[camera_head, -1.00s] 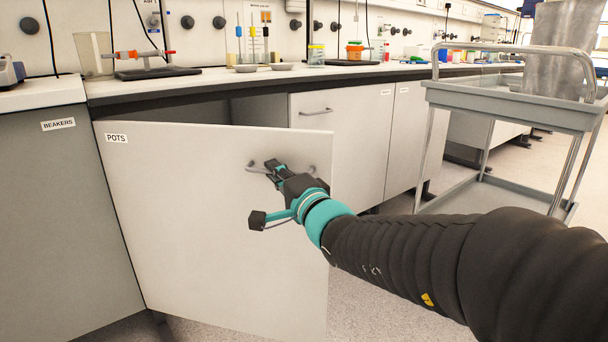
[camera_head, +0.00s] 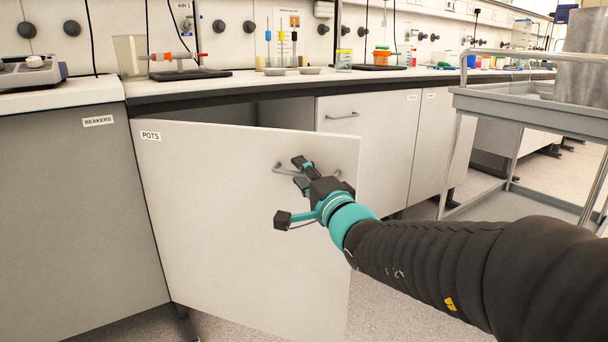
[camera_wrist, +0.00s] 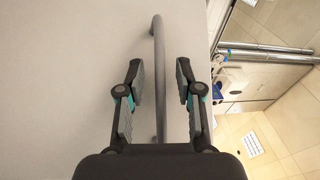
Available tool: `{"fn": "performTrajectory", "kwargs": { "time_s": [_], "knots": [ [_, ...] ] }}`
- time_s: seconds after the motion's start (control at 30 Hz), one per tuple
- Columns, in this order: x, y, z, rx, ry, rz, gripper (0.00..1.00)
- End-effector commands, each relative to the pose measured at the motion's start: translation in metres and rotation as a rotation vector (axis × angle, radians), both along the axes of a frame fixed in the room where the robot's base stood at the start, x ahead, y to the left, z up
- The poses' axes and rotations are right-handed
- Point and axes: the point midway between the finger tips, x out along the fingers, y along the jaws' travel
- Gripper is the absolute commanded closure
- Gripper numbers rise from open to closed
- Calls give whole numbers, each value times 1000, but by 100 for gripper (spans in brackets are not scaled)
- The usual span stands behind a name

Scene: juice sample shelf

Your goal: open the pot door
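The pot door (camera_head: 225,230) is a white cabinet door with a POTS label (camera_head: 151,136) at its upper left. It stands swung out from the cabinet, with a dark gap behind its top edge. Its grey bar handle (camera_head: 279,169) is near the free right edge. My gripper (camera_head: 302,171) is at the handle with its fingers spread. In the wrist view, the handle bar (camera_wrist: 158,32) runs between the two separated fingers of my gripper (camera_wrist: 159,70), with visible space on both sides. The cabinet's inside is mostly hidden.
A grey trolley (camera_head: 535,112) stands at the right. The BEAKERS cabinet (camera_head: 85,220) is left of the door. Closed white cabinets (camera_head: 375,150) continue along the bench. The benchtop (camera_head: 240,82) holds labware. Floor shows below the door and right of it.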

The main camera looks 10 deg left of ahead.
Motion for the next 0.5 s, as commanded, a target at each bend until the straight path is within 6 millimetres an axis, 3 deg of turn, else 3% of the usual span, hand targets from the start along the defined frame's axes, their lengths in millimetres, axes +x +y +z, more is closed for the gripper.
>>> {"fn": "performTrajectory", "kwargs": {
  "time_s": [0.23, 0.5],
  "knots": [
    [-14, -11, -2, -1, -1, -1, 65],
    [-55, -44, -9, 0, -1, -3, 65]
  ]
}}
